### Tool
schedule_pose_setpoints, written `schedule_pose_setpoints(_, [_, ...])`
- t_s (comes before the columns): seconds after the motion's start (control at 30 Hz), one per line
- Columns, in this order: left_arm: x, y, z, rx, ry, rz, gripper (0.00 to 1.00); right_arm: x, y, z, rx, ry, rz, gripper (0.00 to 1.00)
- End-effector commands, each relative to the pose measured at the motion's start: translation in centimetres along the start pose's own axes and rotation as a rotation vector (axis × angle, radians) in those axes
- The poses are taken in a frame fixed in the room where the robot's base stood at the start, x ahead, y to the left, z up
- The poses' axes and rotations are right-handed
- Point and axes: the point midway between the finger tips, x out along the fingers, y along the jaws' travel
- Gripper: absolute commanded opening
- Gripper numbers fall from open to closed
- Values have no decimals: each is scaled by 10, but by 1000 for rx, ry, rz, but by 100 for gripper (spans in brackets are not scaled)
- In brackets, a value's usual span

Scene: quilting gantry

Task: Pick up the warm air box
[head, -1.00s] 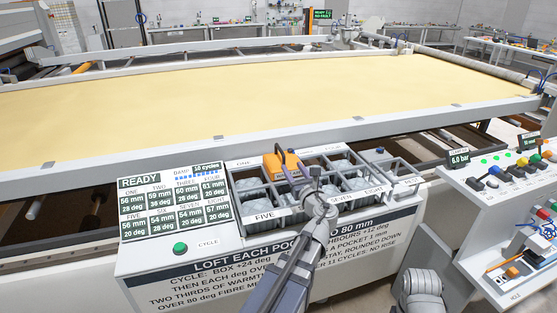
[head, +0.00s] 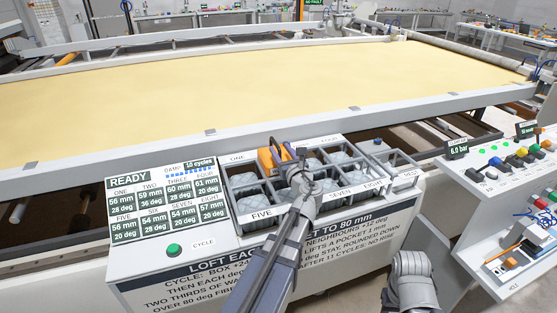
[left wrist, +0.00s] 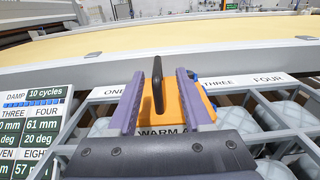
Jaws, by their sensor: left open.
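The warm air box (head: 270,160) is orange with an upright black handle. It sits at the back of the tray of pockets, at pocket one or two. In the left wrist view the box (left wrist: 205,112) shows part of its name on the near side. My left gripper (head: 286,158) is over the tray, at the box's near right in the head view. In the left wrist view the open gripper (left wrist: 159,82) has one purple finger on each side of the handle (left wrist: 157,85). I cannot tell whether the fingers touch it. My right gripper is out of view.
Metal dividers (head: 335,168) separate several pockets of grey padding around the box. A display panel (head: 165,205) with a green cycle button (head: 174,250) is at left. A control console (head: 495,185) stands at right. The yellow quilting bed (head: 250,92) lies behind a pale rail (head: 210,140).

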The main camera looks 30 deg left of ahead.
Motion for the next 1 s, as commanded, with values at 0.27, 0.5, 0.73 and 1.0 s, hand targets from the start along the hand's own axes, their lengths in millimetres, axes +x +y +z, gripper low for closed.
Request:
schedule_pose_setpoints(0.27, [38, 3, 2, 0, 0, 3, 50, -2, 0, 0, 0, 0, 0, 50])
schedule_pose_setpoints(0.5, [49, 4, 2, 0, 1, 1, 50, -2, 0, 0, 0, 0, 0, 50])
schedule_pose_setpoints(0.73, [49, 4, 2, 0, 1, 0, 34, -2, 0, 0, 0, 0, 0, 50])
schedule_pose_setpoints(1.0, [49, 4, 2, 0, 1, 0, 4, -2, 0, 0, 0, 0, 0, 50])
